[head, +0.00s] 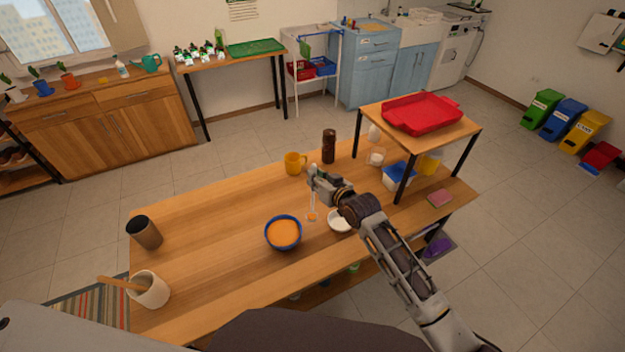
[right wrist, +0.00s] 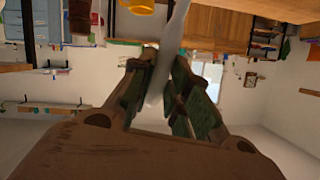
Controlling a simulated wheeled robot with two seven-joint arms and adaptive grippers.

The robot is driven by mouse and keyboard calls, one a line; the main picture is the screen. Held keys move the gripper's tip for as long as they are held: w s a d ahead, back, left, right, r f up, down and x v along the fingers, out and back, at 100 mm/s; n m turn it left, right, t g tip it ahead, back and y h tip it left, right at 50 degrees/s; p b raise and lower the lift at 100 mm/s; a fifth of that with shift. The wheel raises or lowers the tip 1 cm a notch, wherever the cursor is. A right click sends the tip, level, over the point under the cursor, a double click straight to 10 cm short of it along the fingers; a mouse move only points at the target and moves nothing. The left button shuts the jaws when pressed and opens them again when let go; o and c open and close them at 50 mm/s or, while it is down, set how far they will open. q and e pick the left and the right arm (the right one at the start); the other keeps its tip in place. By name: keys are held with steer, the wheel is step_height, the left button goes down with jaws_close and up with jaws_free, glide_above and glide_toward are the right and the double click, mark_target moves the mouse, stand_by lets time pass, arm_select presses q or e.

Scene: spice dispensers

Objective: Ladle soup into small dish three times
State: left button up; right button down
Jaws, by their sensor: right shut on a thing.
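A blue bowl (head: 283,233) of orange soup stands on the wooden table, left of my right arm. My right gripper (head: 313,178) is above the table, behind and right of the bowl, shut on the handle of a ladle (head: 312,215). The ladle hangs down, with orange soup showing in its cup, between the bowl and a small white dish (head: 340,220). The dish is partly hidden by my right arm. In the right wrist view the pale ladle handle (right wrist: 168,60) runs between the fingers of my right gripper (right wrist: 165,75). My left gripper is not seen.
A yellow mug (head: 295,163) and a dark bottle (head: 328,146) stand behind the gripper. A small raised shelf (head: 462,135) with a red tray (head: 421,112) is at the right. A dark cup (head: 144,232) and a white pot (head: 150,290) stand at the left.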

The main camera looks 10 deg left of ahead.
steer(key=shift+w+d+b, duration=1.45)
steer(key=shift+w+d, duration=1.35)
steer(key=shift+d, duration=3.05)
steer(key=shift+f+b, duration=1.6)
steer(key=shift+f, duration=0.8)
steer(key=a+f+n+h, duration=0.4)
steer(key=a+h, duration=0.1)
steer(key=a, duration=0.2)
steer(key=s+a+f+n+h, duration=0.1)
steer(key=a+f+n+h, duration=0.2)
steer(key=a+h, duration=0.3)
steer(key=shift+a+f+n+g+h+b, duration=0.35)
steer(key=shift+a+f, duration=0.45)
steer(key=shift+a, duration=0.5)
